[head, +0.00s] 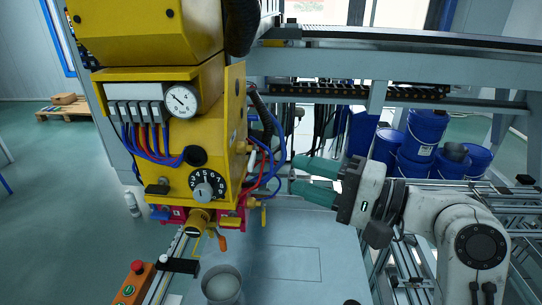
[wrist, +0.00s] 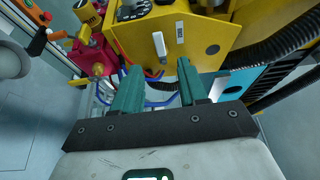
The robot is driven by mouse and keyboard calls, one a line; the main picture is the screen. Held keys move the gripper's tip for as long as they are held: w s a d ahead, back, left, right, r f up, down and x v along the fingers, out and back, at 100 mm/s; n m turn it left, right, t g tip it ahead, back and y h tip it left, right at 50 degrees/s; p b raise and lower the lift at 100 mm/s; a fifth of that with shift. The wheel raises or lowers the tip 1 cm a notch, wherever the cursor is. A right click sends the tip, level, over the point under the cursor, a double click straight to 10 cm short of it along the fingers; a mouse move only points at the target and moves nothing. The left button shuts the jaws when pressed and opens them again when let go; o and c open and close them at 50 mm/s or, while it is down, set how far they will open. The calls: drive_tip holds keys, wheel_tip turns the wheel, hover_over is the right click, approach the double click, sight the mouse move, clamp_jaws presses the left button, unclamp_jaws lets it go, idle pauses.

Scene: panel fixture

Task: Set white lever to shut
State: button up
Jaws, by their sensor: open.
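A yellow machine box (head: 190,150) stands left of centre in the head view. In the wrist view its near face (wrist: 140,35) carries what looks like the white lever (wrist: 159,44), a short white bar above a small grey fitting. I cannot make out the lever clearly in the head view. My gripper (head: 295,175) is open and empty, its green fingers pointing left toward the box's right side, with a gap between. In the wrist view my gripper (wrist: 158,66) has its fingertips spread, with the lever beyond and between them. No contact shows.
Blue and red hoses (head: 270,150) hang along the box's right side. A black corrugated hose (wrist: 275,45) runs at right in the wrist view. Red valve parts (wrist: 92,58) sit left of the fingers. Blue drums (head: 425,135) stand behind my arm. The grey table (head: 290,265) below is mostly clear.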

sight(251, 158)
drive_tip(key=p+x, duration=0.2)
drive_tip(key=x, duration=0.8)
drive_tip(key=shift+w+a, duration=0.1)
drive_tip(key=shift+a, duration=0.2)
clamp_jaws()
